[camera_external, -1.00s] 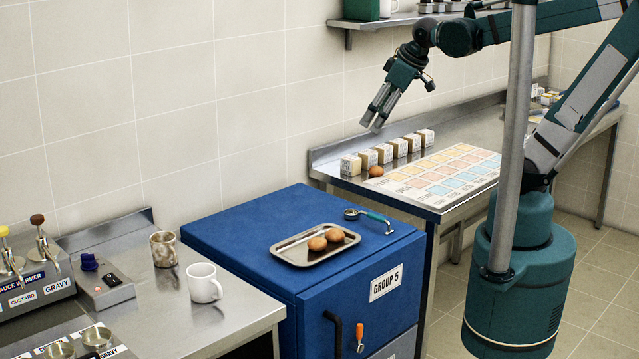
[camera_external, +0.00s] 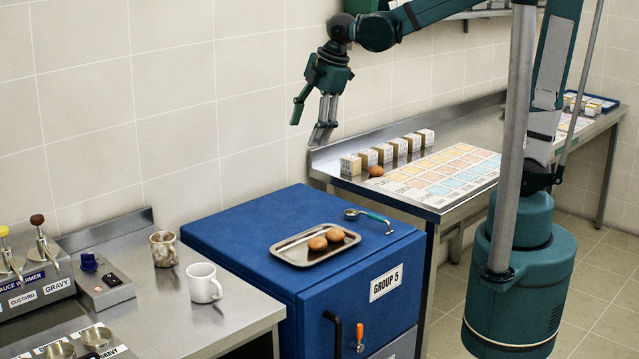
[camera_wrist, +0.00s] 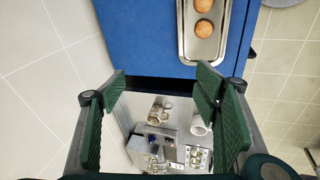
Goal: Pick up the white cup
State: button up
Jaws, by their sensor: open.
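The white cup (camera_external: 203,283) stands upright on the steel counter at the left, near its right edge, in the external view. It also shows in the wrist view (camera_wrist: 198,125), partly hidden by my right finger. My gripper (camera_external: 312,118) is open and empty, high above the back right of the blue cabinet, well to the right of and above the cup. In the wrist view the green fingers of my gripper (camera_wrist: 163,120) are spread wide with nothing held between them.
A stained cup (camera_external: 164,249) stands just behind the white cup. The blue cabinet (camera_external: 235,228) bears a metal tray (camera_external: 285,247) with two round brown items and a scoop (camera_external: 365,214). Sauce warmers (camera_external: 40,285) stand at left. Several small boxes (camera_external: 383,153) line the far counter.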

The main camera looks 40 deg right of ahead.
jog(key=w+a+f+n, duration=0.25)
jog(key=a+n, duration=0.25)
jog(key=a, duration=0.5)
jog(key=n+g+h, duration=0.2)
jog(key=n+g, duration=0.1)
jog(key=n, duration=1.2)
send_over(205, 287)
jog(key=w+d, duration=0.2)
jog(key=w, duration=0.1)
notch_tip(205, 287, down, 20)
jog(key=shift+s+a+r, duration=0.15)
jog(key=shift+s+a, duration=0.05)
jog(key=shift+f, duration=1.3)
jog(key=shift+f, duration=0.1)
jog(key=shift+f, duration=2.5)
